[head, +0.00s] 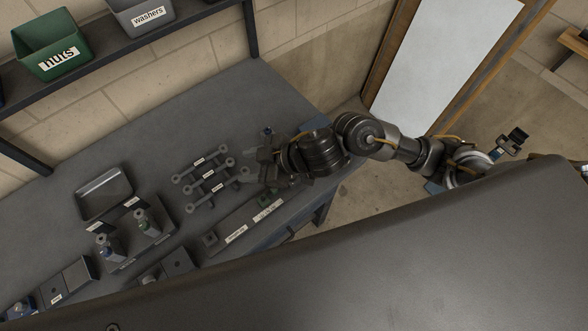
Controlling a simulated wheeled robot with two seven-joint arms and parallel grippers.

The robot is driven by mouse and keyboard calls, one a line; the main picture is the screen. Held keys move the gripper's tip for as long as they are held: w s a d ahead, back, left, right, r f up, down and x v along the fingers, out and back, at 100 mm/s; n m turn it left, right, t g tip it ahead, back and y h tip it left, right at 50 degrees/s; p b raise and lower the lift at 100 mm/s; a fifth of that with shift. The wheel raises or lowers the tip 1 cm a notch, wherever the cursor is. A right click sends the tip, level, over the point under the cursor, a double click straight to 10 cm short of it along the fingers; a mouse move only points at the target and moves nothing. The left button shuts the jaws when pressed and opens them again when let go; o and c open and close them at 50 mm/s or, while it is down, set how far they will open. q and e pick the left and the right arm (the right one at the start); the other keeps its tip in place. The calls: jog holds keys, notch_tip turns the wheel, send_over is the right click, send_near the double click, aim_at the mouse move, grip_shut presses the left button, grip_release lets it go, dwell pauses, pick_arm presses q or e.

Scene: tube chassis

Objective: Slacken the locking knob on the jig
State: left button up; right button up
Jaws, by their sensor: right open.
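My right gripper (256,162) reaches in from the right over the bench, with its arm stretched out behind it. It is open, and its fingers are small and dark in this view. Below it on the bench lies a long dark jig plate (224,227) with white labels. I cannot make out the locking knob; the gripper and wrist cover part of the bench there, including the plate's far right end. I cannot tell whether the fingers touch anything. My left gripper is not in view.
Several dark link rods (205,185) lie left of the gripper. A dark tray (104,192), a holder with small upright parts (143,222) and more blocks (66,284) stand further left. A shelf above holds a green nuts bin (50,52) and a grey washers bin (142,14). The back of the bench (225,105) is clear.

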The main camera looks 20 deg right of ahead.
jog(key=d+f+n+g+h, duration=0.2)
jog(key=d+g, duration=0.1)
jog(key=d, duration=0.2)
jog(key=g+h, duration=0.1)
jog(key=h, duration=0.3)
send_near(295, 175)
jog(key=shift+m, duration=0.4)
jog(key=x, duration=0.3)
jog(key=p+x, duration=0.1)
jog(key=x, duration=0.4)
jog(key=shift+w+a+f+p, duration=0.2)
jog(key=shift+a+p, duration=0.15)
jog(key=c, duration=1)
jog(key=shift+y, duration=0.3)
